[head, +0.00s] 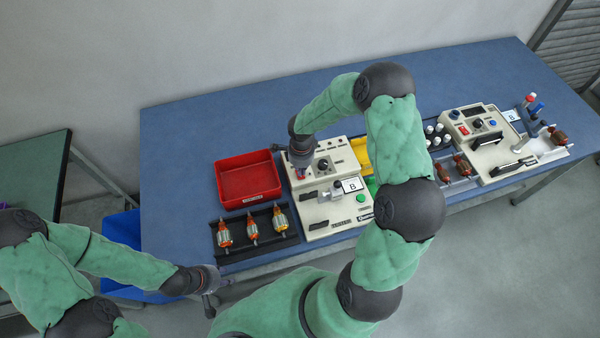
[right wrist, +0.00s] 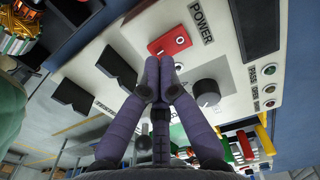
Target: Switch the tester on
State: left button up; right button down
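The cream machine (head: 318,214) with a card marked B stands near the middle of the blue table. Its red power switch (right wrist: 170,42), beside the word POWER, shows in the right wrist view. A small white mark is on the switch; whether it is on or off is not clear. My right gripper (head: 300,168) points down at the panel from above. In the right wrist view the right gripper (right wrist: 159,72) has its fingertips together, empty, just below the switch; I cannot tell if they touch it. My left gripper (head: 210,300) is by the table's front left edge, its fingers too small to read.
A red tray (head: 230,195) and a black rack with three armatures (head: 252,231) are left of the machine. A dark knob (right wrist: 207,92) sits right of my right fingertips. A second cream machine (head: 490,140) stands at the right. The table's left end is clear.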

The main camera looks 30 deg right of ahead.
jog(key=shift+f+b, duration=0.55)
jog(key=shift+b, duration=0.1)
dwell(0.3)
jog(key=shift+d+f+b, duration=0.15)
jog(key=shift+f+b, duration=0.5)
jog(key=shift+b, duration=0.1)
jog(key=shift+s, duration=0.1)
dwell(0.3)
jog(key=shift+r, duration=0.45)
jog(key=shift+a+r+p, duration=0.2)
jog(key=shift+r+p, duration=0.7)
jog(key=shift+r, duration=0.9)
jog(key=shift+r+p, duration=0.5)
jog(key=shift+r, duration=0.85)
jog(key=shift+f, duration=0.1)
